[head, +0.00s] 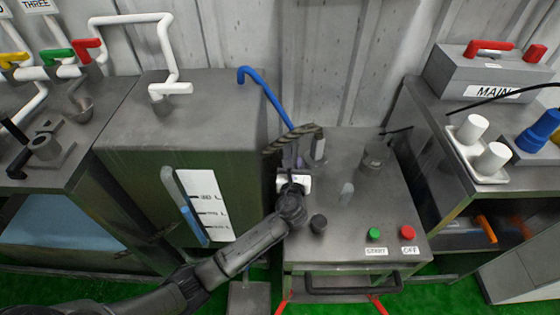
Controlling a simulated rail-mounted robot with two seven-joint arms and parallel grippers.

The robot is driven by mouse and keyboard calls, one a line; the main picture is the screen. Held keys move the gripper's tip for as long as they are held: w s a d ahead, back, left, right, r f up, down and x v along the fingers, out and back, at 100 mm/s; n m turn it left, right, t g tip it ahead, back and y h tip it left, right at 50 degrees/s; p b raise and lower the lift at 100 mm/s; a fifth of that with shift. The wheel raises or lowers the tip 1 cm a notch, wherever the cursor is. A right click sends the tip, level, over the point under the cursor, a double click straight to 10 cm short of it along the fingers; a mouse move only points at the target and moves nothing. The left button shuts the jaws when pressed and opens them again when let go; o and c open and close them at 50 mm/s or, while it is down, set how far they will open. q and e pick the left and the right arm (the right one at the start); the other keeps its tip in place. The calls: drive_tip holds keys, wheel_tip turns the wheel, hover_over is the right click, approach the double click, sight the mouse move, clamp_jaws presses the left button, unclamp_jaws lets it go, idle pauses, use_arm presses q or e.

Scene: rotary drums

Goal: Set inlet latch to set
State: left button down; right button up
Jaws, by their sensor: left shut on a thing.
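My left gripper (297,168) is at the left back part of a grey metal machine (340,215), close to where a blue pipe (262,88) comes down. The gripper is shut on a small part there, which looks like the inlet latch. The gripper and wrist hide most of that part, so I cannot tell its setting. A dark striped curved piece (290,139) lies just behind the gripper. My right gripper is not in view.
The machine has a green START button (374,234), a red OFF button (408,233) and a dark front handle (352,285). A large grey tank (195,115) with a level gauge stands left. A bench with a MAIN box (485,72) and white cups (472,128) stands right.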

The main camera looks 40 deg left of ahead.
use_arm(q)
drive_tip(key=shift+f, duration=0.1)
drive_tip(key=c, duration=1.1)
unclamp_jaws()
drive_tip(key=p+v, duration=0.4)
drive_tip(key=v, duration=0.8)
drive_tip(key=shift+p+v, duration=0.3)
drive_tip(key=shift+v, duration=0.55)
drive_tip(key=shift+d, duration=0.1)
